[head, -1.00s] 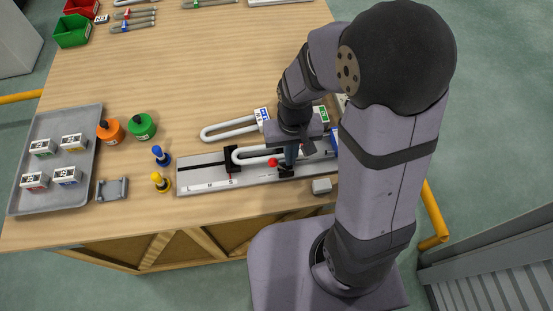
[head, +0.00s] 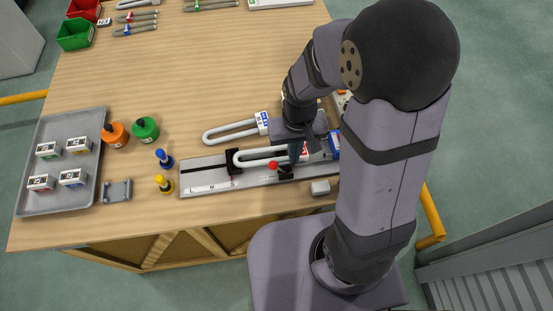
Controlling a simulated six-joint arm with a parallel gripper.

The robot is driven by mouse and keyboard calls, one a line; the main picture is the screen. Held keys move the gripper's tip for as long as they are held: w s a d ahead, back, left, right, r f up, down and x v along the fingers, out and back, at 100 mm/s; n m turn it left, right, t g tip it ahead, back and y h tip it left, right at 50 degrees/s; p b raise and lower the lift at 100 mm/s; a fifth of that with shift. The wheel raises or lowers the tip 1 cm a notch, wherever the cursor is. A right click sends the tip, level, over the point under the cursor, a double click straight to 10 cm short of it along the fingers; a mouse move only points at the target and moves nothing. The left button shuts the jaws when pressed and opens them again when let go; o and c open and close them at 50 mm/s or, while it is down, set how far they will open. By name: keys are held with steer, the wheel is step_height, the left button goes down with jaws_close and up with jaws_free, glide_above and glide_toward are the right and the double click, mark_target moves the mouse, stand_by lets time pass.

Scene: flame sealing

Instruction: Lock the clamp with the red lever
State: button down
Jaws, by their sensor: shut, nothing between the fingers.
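The metal fixture rail (head: 208,188) lies along the front of the table, with a pale U-shaped tube (head: 262,160) on it. A black holder (head: 234,165) stands at the tube's bend. The red knob of the lever (head: 273,165) shows beside a small black clamp block (head: 286,174) at the tube's right part. My gripper (head: 296,156) is shut and empty, pointing down just right of the red knob. The fingertips partly cover the clamp area. I cannot tell whether they touch the lever or whether the clamp is locked.
A second U-shaped tube (head: 230,131) lies behind the rail. Blue (head: 163,158) and yellow (head: 163,184) pegs stand at its left end. Orange and green jars (head: 145,130) and a grey tray (head: 95,180) are at left. The table's middle is clear.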

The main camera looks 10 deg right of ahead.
steer(key=shift+r+p, duration=2.3)
steer(key=shift+r, duration=0.4)
steer(key=s+d+r+b, duration=0.1)
steer(key=s+d+b, duration=0.2)
steer(key=s, duration=0.3)
steer(key=shift+s+b, duration=0.4)
steer(key=shift+b, duration=0.1)
